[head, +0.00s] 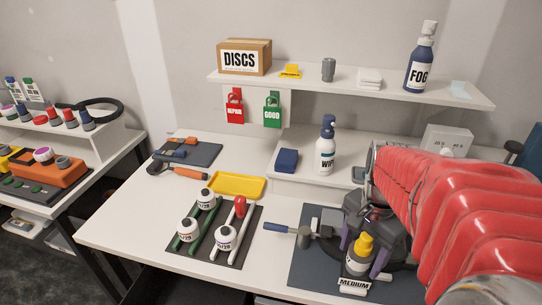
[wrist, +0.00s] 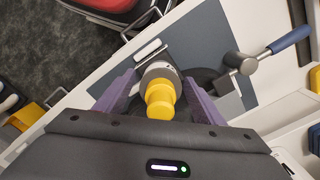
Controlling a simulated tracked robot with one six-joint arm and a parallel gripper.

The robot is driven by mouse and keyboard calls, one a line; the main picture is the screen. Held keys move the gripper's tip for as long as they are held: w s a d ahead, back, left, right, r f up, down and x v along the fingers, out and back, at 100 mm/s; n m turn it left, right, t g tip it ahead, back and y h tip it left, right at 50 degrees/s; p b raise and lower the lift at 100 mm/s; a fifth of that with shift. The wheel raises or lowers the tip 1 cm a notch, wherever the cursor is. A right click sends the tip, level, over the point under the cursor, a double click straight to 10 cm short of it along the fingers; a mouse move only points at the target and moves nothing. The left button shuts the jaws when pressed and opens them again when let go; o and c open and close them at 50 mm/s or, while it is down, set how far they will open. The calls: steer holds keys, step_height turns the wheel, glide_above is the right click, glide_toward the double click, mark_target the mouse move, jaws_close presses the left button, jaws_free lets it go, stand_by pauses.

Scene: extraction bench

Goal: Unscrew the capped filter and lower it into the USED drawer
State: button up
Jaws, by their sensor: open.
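The filter (head: 358,263) has a yellow cap (head: 363,244) and stands upright at the right front of the bench, by a plate marked MEDIUM (head: 354,285). In the wrist view the yellow cap (wrist: 160,100) is in the middle, with the grey filter body (wrist: 160,72) beyond it. My gripper (head: 365,254) is open, with a purple finger on each side of the filter. In the wrist view my gripper (wrist: 159,84) shows gaps between its fingers and the cap. I cannot make out a drawer marked USED in either view.
A rack with several white filters (head: 225,236) and a yellow tray (head: 237,184) stand further left. A WIPE bottle (head: 325,150) stands behind. The front left bench top is clear.

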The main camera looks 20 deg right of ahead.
steer(key=m, duration=0.6)
stand_by(0.3)
steer(key=shift+c, duration=0.3)
steer(key=c, duration=1.1)
steer(key=n, duration=0.6)
steer(key=shift+n, duration=0.4)
steer(key=shift+c, duration=0.2)
steer(key=n, duration=1.3)
steer(key=shift+n, duration=0.3)
steer(key=n, duration=0.6)
steer(key=shift+n, duration=0.4)
